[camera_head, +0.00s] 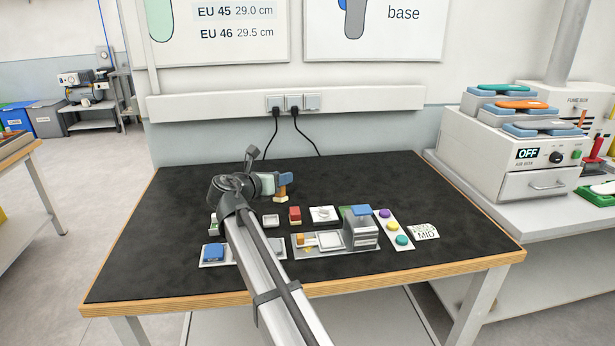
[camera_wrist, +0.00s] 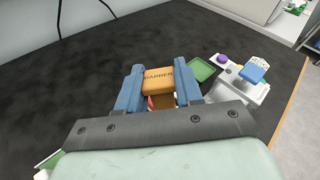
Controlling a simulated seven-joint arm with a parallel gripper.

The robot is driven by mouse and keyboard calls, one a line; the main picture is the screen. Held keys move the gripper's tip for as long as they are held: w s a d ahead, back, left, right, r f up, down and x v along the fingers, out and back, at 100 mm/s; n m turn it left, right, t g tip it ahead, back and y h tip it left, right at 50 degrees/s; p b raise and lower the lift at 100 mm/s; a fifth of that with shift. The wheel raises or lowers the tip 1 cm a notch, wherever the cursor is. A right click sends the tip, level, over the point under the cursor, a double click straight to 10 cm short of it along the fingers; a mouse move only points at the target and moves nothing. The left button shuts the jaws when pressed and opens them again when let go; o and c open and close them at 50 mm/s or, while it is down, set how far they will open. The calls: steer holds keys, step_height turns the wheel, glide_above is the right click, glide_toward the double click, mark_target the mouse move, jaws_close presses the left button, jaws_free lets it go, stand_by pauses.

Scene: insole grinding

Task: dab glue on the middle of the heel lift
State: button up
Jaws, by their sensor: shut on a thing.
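My gripper (camera_head: 283,180) is shut on the orange dabber (camera_wrist: 158,80), which reads "DABBER" in the wrist view. The blue fingers (camera_wrist: 158,90) sit on either side of it. In the head view the dabber (camera_head: 281,193) hangs from the fingers above the black mat, behind the row of small items. I cannot tell for certain which piece is the heel lift, nor see glue on the dabber. A tray (camera_head: 300,253) on the mat holds a small orange block and a pale square pad (camera_head: 330,240). My arm hides part of the mat.
Nearby are a red block (camera_head: 295,214), a white tile (camera_head: 324,214), a grey box with a blue top (camera_head: 362,232), a coloured-button panel (camera_head: 393,230), a "MID" card (camera_head: 424,231) and a blue block (camera_head: 213,252). The mat's back and right are clear.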

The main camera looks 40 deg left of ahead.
steer(key=shift+h, duration=0.3)
steer(key=shift+s+a+f, duration=0.3)
steer(key=shift+s+f, duration=0.25)
steer(key=shift+f, duration=0.2)
steer(key=shift+s+a+f, duration=0.3)
steer(key=shift+s+f, duration=0.2)
steer(key=shift+f, duration=0.25)
steer(key=shift+s+a+f, duration=0.3)
steer(key=shift+s+f, duration=0.25)
steer(key=shift+f, duration=0.2)
steer(key=shift+r, duration=0.1)
